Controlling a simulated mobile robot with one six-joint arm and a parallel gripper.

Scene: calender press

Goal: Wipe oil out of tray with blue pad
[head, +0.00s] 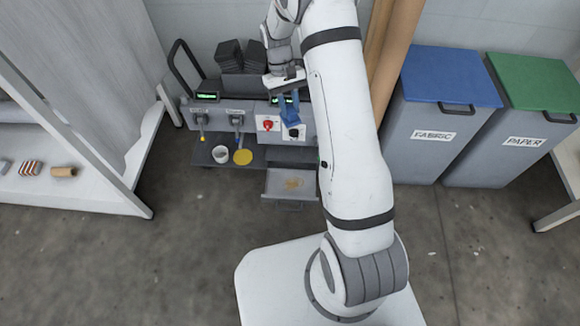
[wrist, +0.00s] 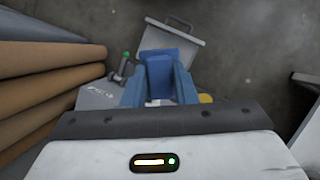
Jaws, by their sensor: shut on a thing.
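The tray (head: 274,182) is a grey drawer pulled out low at the front of the machine, with a brownish oil patch (head: 294,184) on its floor. My gripper (head: 290,112) has blue fingers and is in front of the machine's control face, above the tray and apart from it. In the wrist view it is shut on the blue pad (wrist: 160,75), which sits between the two fingers. The tray also shows in the wrist view (wrist: 193,50), beyond the pad, with its handle outward. The oil patch is hidden there behind the pad and fingers.
The machine's front has a red knob (head: 267,125). A white cup (head: 221,154) and a yellow disc (head: 243,157) sit left of the tray. Blue-lidded (head: 448,75) and green-lidded (head: 537,82) bins stand right. A white shelf (head: 60,185) stands left. The floor in front is clear.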

